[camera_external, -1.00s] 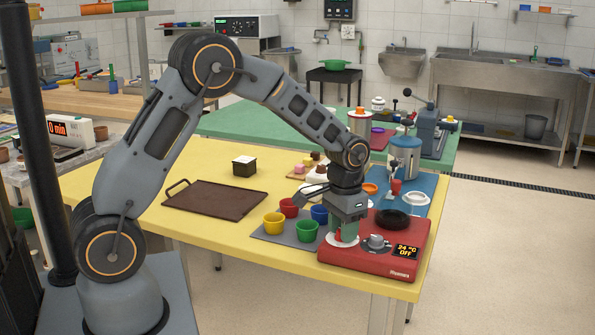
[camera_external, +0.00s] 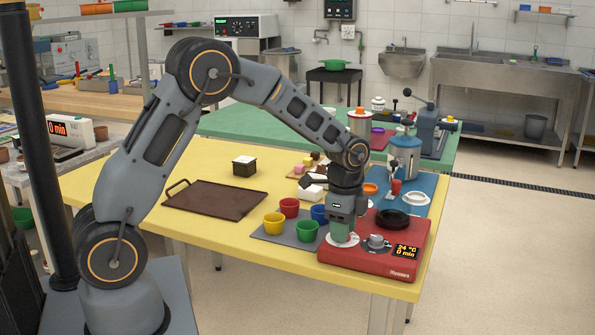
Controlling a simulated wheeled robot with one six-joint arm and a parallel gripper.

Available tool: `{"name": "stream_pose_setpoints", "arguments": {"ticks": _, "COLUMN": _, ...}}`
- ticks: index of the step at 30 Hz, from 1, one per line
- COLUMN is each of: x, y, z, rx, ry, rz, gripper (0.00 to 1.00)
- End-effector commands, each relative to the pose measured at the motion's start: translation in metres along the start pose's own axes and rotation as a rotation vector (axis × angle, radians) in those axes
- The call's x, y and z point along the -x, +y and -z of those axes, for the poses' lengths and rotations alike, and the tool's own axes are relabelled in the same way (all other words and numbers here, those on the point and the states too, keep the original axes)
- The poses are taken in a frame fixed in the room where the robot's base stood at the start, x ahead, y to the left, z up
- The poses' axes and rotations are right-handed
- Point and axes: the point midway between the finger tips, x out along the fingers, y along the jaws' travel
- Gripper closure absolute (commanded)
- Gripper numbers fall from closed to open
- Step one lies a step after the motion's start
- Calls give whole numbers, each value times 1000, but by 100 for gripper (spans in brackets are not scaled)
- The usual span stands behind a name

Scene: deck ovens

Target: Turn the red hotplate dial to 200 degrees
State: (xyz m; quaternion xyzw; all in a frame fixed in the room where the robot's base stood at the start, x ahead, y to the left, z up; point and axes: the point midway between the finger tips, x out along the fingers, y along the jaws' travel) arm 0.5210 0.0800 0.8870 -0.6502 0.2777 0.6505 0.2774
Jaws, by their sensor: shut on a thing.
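The red hotplate (camera_external: 350,262) stands at the front right corner of the yellow table. Its display (camera_external: 406,251) reads 24 °C and 0 min. A grey dial (camera_external: 376,243) is on its top, left of the display. My gripper (camera_external: 342,236) points straight down at the left end of the hotplate, over a pale round dial plate (camera_external: 350,242). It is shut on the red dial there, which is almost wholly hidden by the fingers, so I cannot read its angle. A black round plate (camera_external: 392,219) lies on the back of the hotplate.
Yellow (camera_external: 273,223), red (camera_external: 289,207), green (camera_external: 307,231) and blue (camera_external: 319,212) cups stand on a grey mat close left of my gripper. A brown tray (camera_external: 215,200) lies farther left. A blue mat with a canister (camera_external: 405,155) is behind the hotplate.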

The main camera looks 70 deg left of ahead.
Motion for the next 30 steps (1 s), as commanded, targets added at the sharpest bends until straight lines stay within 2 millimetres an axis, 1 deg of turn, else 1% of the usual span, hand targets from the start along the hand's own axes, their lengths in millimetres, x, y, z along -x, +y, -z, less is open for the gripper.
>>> {"name": "stream_pose_setpoints", "arguments": {"ticks": 6, "x": 1, "y": 0, "z": 1, "rx": -204, "ry": 3, "rz": 3, "gripper": 87}}
{"name": "stream_pose_setpoints", "arguments": {"ticks": 15, "x": 1, "y": 0, "z": 1, "rx": -452, "ry": 3, "rz": 3, "gripper": 87}}
{"name": "stream_pose_setpoints", "arguments": {"ticks": 21, "x": 1, "y": 0, "z": 1, "rx": -571, "ry": 3, "rz": 3, "gripper": 87}}
{"name": "stream_pose_setpoints", "arguments": {"ticks": 30, "x": 1, "y": 0, "z": 1, "rx": -667, "ry": 3, "rz": 3, "gripper": 87}}
